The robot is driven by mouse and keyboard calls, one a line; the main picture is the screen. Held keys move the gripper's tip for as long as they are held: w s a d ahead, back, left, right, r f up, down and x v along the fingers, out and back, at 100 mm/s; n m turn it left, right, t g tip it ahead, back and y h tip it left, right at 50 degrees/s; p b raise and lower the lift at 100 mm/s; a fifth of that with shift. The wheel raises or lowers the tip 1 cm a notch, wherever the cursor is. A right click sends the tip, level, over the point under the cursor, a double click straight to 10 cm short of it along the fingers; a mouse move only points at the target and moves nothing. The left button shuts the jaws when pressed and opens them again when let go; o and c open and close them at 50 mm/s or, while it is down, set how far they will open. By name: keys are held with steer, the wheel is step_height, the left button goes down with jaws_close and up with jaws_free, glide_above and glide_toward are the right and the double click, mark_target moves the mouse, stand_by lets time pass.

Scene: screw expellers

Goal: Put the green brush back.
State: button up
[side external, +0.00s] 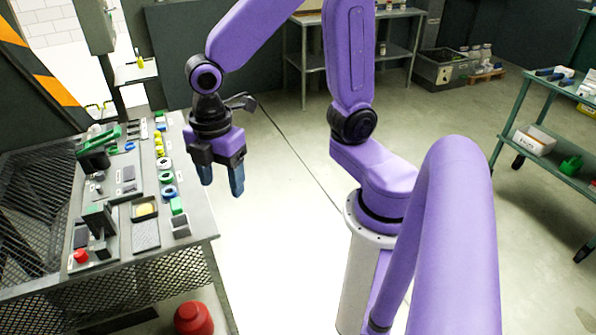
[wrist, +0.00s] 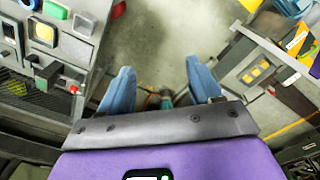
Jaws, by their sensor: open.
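My gripper (side external: 221,178) is open and empty, its two blue fingers pointing down. A long green piece with a dark block (side external: 98,142) lies at the bench's far left end. It looks like the green brush, but I cannot tell for certain. My gripper is well apart from it.
The bench carries a yellow pad in a frame (side external: 145,210), a red knob (side external: 81,256) and several coloured controls. A red container (side external: 193,318) stands below. A green cart (side external: 550,130) at the right holds a green item (side external: 570,165). Open floor lies between.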

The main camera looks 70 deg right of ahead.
steer(key=s+d+m, duration=0.2)
steer(key=s, duration=0.4)
steer(key=s+d+r+m, duration=0.1)
steer(key=s+d+m, duration=0.1)
steer(key=s, duration=0.5)
steer(key=shift+s+d+m, duration=0.15)
steer(key=shift+d+m, duration=0.15)
steer(key=shift+d, duration=0.2)
steer(key=shift+r, duration=0.1)
